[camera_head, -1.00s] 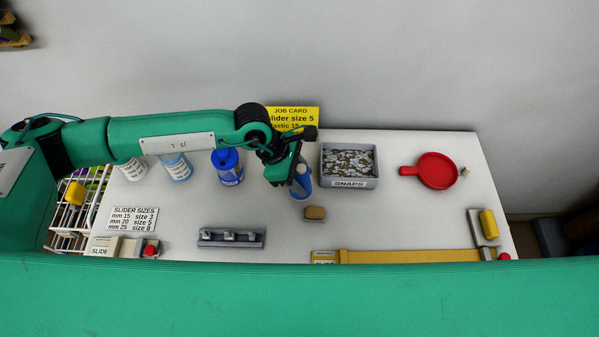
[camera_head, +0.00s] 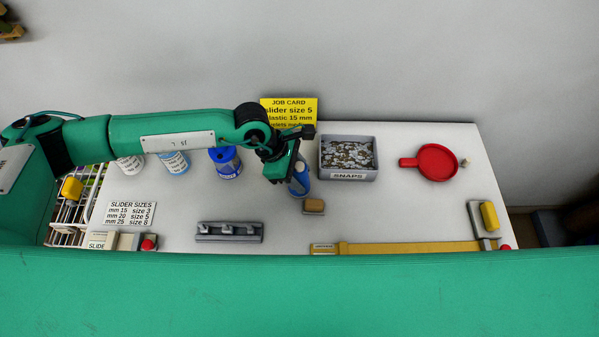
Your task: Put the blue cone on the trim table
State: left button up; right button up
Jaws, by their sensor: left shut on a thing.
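My left gripper (camera_head: 296,172) is shut on a blue cone-like thing (camera_head: 300,184), over the middle of the white trim table (camera_head: 370,212). The gripper covers the upper part of the blue thing. I cannot tell whether its lower end touches the table. Another blue container (camera_head: 227,165) stands on the table to the left, beneath my arm. My right gripper is not in view.
The snaps box (camera_head: 348,158) and a red pan (camera_head: 437,162) are right of the gripper. A small brown block (camera_head: 314,205) lies close below it. A grey rack (camera_head: 230,232) and yellow bar (camera_head: 410,247) are nearer. White labelled containers (camera_head: 176,164) stand left.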

pick_arm(q)
jog(key=shift+f+b, duration=0.4)
jog(key=o, duration=1.1)
jog(key=shift+o, duration=0.6)
jog(key=o, duration=0.6)
jog(key=shift+c, duration=0.2)
jog(key=shift+r, duration=0.15)
jog(key=shift+p+v, duration=0.4)
jog(key=shift+v, duration=0.65)
jog(key=shift+d+r+p+v, duration=0.1)
jog(key=shift+d+p+v, duration=0.1)
jog(key=shift+v, duration=0.55)
jog(key=shift+d+r+p+v, duration=0.1)
jog(key=shift+p+v, duration=0.1)
jog(key=shift+v, duration=0.5)
jog(key=shift+d+p+v, duration=0.1)
jog(key=shift+p+v, duration=0.1)
jog(key=shift+v, duration=0.55)
jog(key=shift+s, duration=0.1)
